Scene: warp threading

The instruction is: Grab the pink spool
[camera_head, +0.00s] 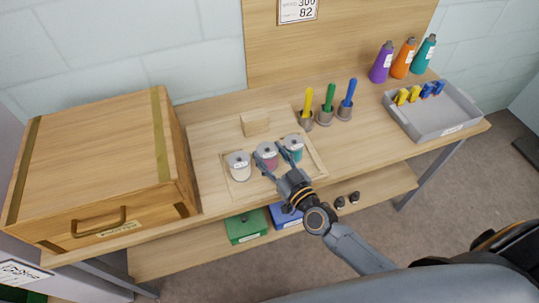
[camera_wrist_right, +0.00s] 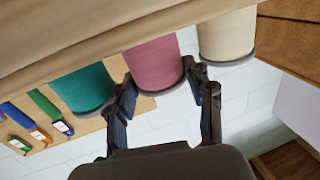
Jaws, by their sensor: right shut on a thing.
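The pink spool (camera_head: 268,161) stands in the middle of a row of three on a wooden tray on the table. A cream spool (camera_head: 240,172) is to its left and a teal spool (camera_head: 297,153) to its right. My right gripper (camera_head: 269,156) is shut on the pink spool, with one finger on each side. In the right wrist view the pink spool (camera_wrist_right: 152,63) lies between the fingertips (camera_wrist_right: 163,82), with the teal spool (camera_wrist_right: 82,88) and cream spool (camera_wrist_right: 228,35) on either side. My left gripper is not in view.
A large wooden box (camera_head: 95,165) fills the left of the table. A small wooden block (camera_head: 255,123) lies behind the spools. Yellow, green and blue handled tools (camera_head: 328,98) stand in holders at the right. A grey bin (camera_head: 430,112) and coloured bottles (camera_head: 404,58) are farther right.

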